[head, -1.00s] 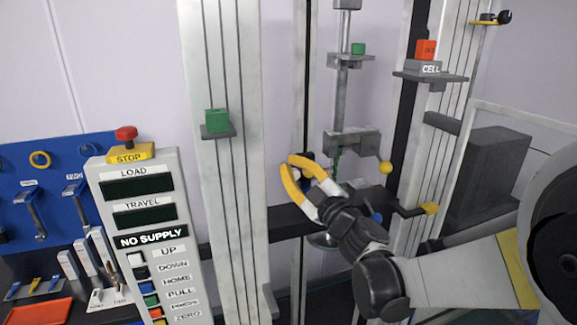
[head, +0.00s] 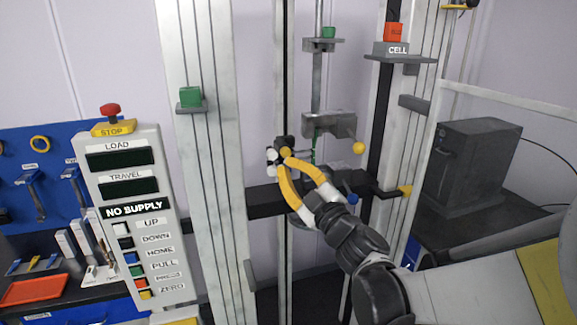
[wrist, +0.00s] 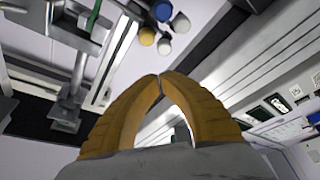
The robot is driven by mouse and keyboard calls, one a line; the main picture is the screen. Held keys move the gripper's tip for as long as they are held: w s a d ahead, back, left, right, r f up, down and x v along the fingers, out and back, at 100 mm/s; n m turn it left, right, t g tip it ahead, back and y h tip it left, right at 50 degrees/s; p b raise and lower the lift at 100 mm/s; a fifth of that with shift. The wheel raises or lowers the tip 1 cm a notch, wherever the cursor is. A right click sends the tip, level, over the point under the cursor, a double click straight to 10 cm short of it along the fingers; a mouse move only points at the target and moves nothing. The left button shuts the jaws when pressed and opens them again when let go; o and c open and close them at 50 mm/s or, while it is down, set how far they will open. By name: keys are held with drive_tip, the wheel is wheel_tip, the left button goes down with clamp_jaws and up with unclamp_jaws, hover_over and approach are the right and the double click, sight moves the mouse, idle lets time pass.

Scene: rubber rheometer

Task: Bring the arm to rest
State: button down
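My gripper (head: 287,157) has two curved yellow fingers with their tips together and nothing visible between them. The wrist view shows the tips meeting (wrist: 160,77), with an empty gap between the curved finger bodies. In the head view the tips overlap a small cluster of knobs (head: 272,154) on the machine frame. In the wrist view white, blue and yellow round knobs (wrist: 164,44) show beyond the tips, apart from them in the picture. I cannot tell the exact distance. My arm reaches in from the lower right, bent at the wrist.
The machine's columns (head: 205,190) stand left and right of my gripper, joined by a dark crossbar (head: 262,199). A grey clamp (head: 328,124) with a yellow ball (head: 359,147) is close by. A control panel (head: 128,230) reads NO SUPPLY. A dark grey box (head: 475,170) stands at right.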

drive_tip(key=s+d+f+m+g+h+b, duration=0.1)
drive_tip(key=s+d+f+m+h+b, duration=0.15)
drive_tip(key=d+m+h, duration=0.2)
drive_tip(key=s+d+f+m+h+b, duration=0.1)
drive_tip(key=s+d+f+m+h, duration=0.15)
drive_tip(key=d, duration=0.35)
drive_tip(key=s+d+f+m+g+h+b, duration=0.1)
drive_tip(key=d+f+m+h+b, duration=0.1)
drive_tip(key=d+f+m+h, duration=0.3)
drive_tip(key=s+f+m+g+y+b, duration=0.1)
drive_tip(key=s+f+g, duration=0.3)
drive_tip(key=s+f, duration=0.3)
drive_tip(key=s+f+m+g+b, duration=0.2)
drive_tip(key=s+f+g, duration=0.2)
drive_tip(key=s+f, duration=0.4)
drive_tip(key=s+d, duration=0.1)
drive_tip(key=s, duration=0.4)
drive_tip(key=shift+s+f+g+y, duration=0.15)
drive_tip(key=shift+s+g+y, duration=0.2)
drive_tip(key=shift+g+y, duration=0.05)
idle(3.5)
